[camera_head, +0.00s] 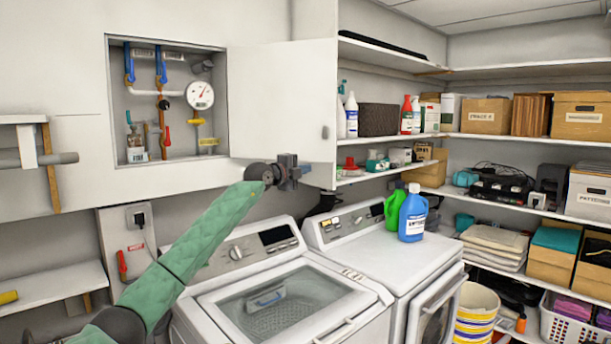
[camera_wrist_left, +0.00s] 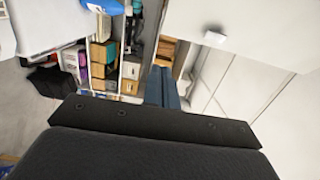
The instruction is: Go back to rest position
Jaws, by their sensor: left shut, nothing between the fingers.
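My left arm, in a green sleeve, reaches up from the lower left of the head view. Its gripper (camera_head: 295,172) is raised above the back of the washer, in front of the open cabinet door. It is shut and holds nothing. In the left wrist view its blue-grey fingers (camera_wrist_left: 163,88) are together, pointing toward the shelving. My right gripper shows in neither view.
The open white cabinet door (camera_head: 282,100) is close to my left gripper. Below stand a top-load washer (camera_head: 372,292) and a front-load machine (camera_head: 385,252) with green (camera_head: 394,211) and blue bottles (camera_head: 413,212) on top. Loaded shelves (camera_head: 470,135) fill the right.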

